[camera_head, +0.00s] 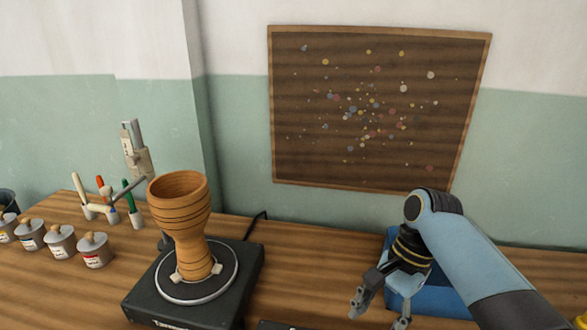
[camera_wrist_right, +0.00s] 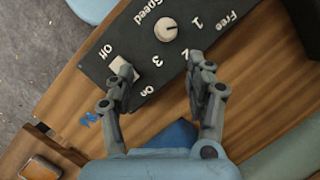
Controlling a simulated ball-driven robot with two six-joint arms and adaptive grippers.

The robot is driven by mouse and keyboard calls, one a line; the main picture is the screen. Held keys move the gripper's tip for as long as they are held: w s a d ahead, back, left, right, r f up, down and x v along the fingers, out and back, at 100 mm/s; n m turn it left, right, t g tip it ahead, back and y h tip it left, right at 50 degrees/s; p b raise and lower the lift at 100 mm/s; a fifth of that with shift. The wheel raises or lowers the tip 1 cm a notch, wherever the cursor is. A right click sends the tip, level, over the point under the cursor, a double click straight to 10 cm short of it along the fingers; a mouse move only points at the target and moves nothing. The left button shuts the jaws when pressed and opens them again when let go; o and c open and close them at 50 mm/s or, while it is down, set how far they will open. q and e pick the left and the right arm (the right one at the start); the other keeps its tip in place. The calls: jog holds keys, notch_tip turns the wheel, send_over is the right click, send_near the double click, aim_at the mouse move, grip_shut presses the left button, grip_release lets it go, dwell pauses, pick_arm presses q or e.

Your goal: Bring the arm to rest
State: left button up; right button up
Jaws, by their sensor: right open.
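My right gripper (camera_head: 380,315) is open and empty at the lower right of the head view, its fingers pointing down. In the right wrist view its open fingers (camera_wrist_right: 160,68) hang over a dark control box (camera_wrist_right: 100,52) with an On/Off rocker switch (camera_wrist_right: 123,68) and a Speed knob (camera_wrist_right: 166,29). One fingertip overlaps the switch in the picture; I cannot tell whether it touches. My left gripper is not in view. A brown goblet drum (camera_head: 182,215) stands upright on the round plate of a black turntable (camera_head: 145,297).
Several grey paint pots (camera_head: 93,250) and a rack of brushes (camera_head: 108,212) stand at the left of the wooden table (camera_head: 60,295). A blue object (camera_head: 438,299) lies behind my right gripper. A speckled board (camera_head: 375,150) hangs on the wall.

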jog(key=s+d+n+t+h, duration=0.2)
jog(key=s+d+n, duration=0.35)
jog(key=s, duration=0.35)
jog(key=s+d+r+n+t+h, duration=0.2)
jog(key=s+d+r+n+t, duration=0.15)
jog(key=s+r+n, duration=0.55)
jog(key=s+d+f+m+g+b, duration=0.1)
jog(key=s+f+b, duration=0.15)
jog(key=f, duration=1.25)
jog(key=s+d+f+m+g+b, duration=0.1)
jog(key=s+d+f+m+b, duration=0.15)
jog(key=f, duration=1.25)
jog(key=s+f+b, duration=0.4)
jog(key=s+f, duration=1.4)
jog(key=f, duration=0.1)
jog(key=shift+d+f+n+g, duration=0.2)
jog(key=shift+n+g, duration=0.1)
jog(key=shift+g, duration=0.05)
